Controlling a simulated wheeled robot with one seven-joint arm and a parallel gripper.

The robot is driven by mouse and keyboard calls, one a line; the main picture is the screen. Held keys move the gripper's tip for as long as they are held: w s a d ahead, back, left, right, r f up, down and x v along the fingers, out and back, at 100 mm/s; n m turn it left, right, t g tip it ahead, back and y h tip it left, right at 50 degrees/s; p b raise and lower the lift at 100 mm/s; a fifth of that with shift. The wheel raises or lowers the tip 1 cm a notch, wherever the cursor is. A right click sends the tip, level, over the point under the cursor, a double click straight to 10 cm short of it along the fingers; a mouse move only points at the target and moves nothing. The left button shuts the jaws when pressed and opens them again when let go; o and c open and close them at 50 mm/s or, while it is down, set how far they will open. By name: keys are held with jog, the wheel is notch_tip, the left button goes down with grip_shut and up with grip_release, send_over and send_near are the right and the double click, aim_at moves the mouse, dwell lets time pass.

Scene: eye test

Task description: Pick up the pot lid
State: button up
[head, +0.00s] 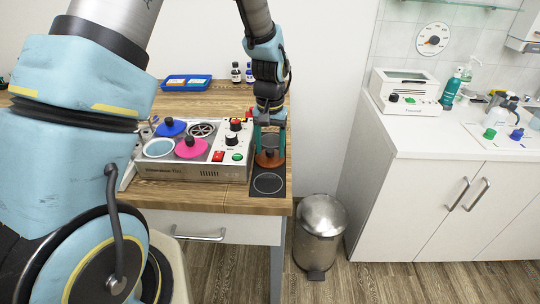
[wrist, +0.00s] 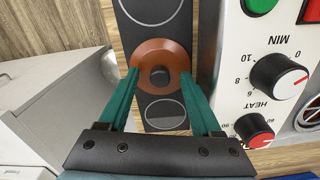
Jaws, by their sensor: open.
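An orange-brown round lid with a dark knob (wrist: 160,50) lies on a black strip with circles drawn on it (wrist: 164,115). In the head view the lid (head: 266,161) is at the right end of the wooden bench, partly hidden by my gripper. My gripper (wrist: 160,76) is open, with its teal fingers apart on the left and right of the knob, over the lid. Nothing is held. In the head view my gripper (head: 269,149) points down just above the lid; I cannot tell whether the fingertips touch it.
A water bath with dials (head: 228,172) stands close left of the lid. It carries a blue lid (head: 171,127) and a magenta lid (head: 191,149). A blue tray (head: 187,80) and small bottles are behind. A metal bin (head: 320,225) and white cabinet (head: 425,205) are right.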

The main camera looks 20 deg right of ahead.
grip_shut()
dwell(0.4)
jog(key=shift+r, duration=0.15)
